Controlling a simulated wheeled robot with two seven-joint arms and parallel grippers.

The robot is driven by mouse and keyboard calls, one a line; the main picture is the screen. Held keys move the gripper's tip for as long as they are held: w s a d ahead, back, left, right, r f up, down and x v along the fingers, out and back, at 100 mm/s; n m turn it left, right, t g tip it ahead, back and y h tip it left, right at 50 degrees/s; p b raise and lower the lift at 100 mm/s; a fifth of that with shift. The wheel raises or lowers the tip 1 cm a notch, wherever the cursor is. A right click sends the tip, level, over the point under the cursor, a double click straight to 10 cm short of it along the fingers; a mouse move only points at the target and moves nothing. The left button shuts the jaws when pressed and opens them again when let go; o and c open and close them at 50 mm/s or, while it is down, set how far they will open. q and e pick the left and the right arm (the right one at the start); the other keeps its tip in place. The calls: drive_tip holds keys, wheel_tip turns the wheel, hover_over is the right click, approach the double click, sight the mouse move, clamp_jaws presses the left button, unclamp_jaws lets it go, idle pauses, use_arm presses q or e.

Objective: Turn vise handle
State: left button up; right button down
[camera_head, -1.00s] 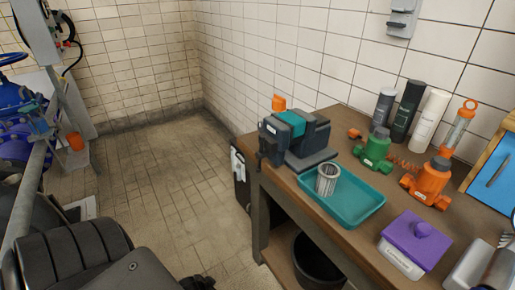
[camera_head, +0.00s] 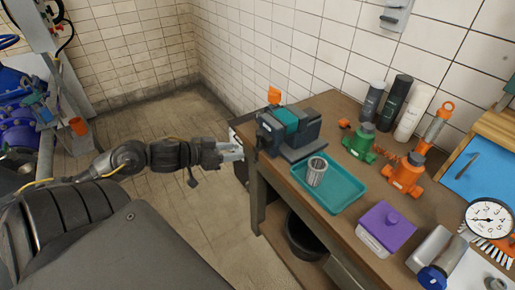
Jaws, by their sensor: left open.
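The vise (camera_head: 301,131) is dark grey with a teal block on top. It stands at the left end of the wooden workbench (camera_head: 345,195). An orange piece (camera_head: 274,95) rises behind its left end. The vise handle is not clearly distinguishable at this size; dark parts show at the vise's left end. My left gripper (camera_head: 238,152) is open and empty, just left of the vise and the bench corner, with a gap to the vise. My right gripper is out of view.
On the bench are a teal tray (camera_head: 342,198) with a metal mesh cup (camera_head: 315,171), a green valve (camera_head: 359,141), an orange valve (camera_head: 403,177), a purple-lidded box (camera_head: 385,230) and several bottles at the wall. A black bucket (camera_head: 302,235) sits below. Floor left of the bench is clear.

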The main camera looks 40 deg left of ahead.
sight(254, 149)
use_arm(q)
drive_tip(key=x, duration=1)
drive_tip(key=shift+w, duration=0.1)
clamp_jaws()
